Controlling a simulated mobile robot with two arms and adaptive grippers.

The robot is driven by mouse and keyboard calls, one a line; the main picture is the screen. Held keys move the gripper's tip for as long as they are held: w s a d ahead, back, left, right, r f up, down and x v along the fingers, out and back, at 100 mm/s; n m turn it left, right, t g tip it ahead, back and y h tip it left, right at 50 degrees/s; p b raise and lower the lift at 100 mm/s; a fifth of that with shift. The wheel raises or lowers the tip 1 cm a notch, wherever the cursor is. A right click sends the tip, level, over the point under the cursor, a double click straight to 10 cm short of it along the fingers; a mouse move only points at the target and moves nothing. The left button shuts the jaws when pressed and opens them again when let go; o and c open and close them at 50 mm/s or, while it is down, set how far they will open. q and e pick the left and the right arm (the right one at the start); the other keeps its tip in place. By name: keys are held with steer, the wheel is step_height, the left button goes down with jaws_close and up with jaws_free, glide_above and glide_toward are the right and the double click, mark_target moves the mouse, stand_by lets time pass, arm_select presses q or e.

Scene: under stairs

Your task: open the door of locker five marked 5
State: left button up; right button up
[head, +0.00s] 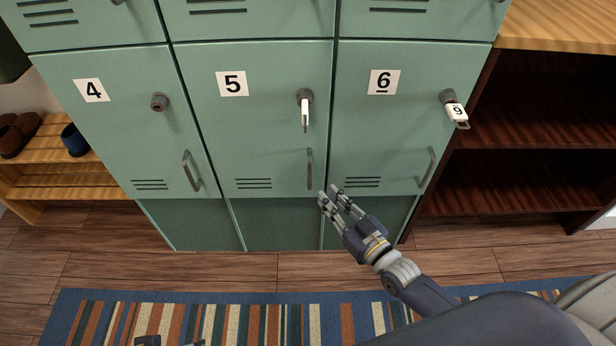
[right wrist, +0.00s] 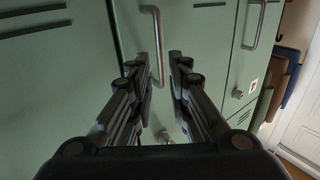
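The door of locker five (head: 265,130) is pale green, marked 5, and looks shut. A key with a white tag (head: 305,113) hangs in its lock. Its handle (head: 310,170) is a vertical metal bar at the right of the door. My right gripper (head: 328,192) is open just below and right of this handle. In the right wrist view, which looks upside down, the handle (right wrist: 159,45) shows ahead between the open fingers (right wrist: 165,58), not gripped. My left gripper barely shows at the bottom edge of the head view; its state cannot be told.
Locker 4 (head: 120,130) is on the left and locker 6 (head: 380,130) on the right, with a key tag (head: 457,114) in its lock. A wooden shelf (head: 540,110) stands on the right. A shoe bench (head: 60,180) is at the left. A striped rug (head: 250,318) covers the floor in front.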

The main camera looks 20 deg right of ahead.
mark_target(309, 187)
steer(key=b+x, duration=0.1)
steer(key=x, duration=0.8)
steer(key=shift+w+f+b, duration=0.1)
steer(key=shift+w+b, duration=0.15)
steer(key=shift+b, duration=0.15)
jaws_close()
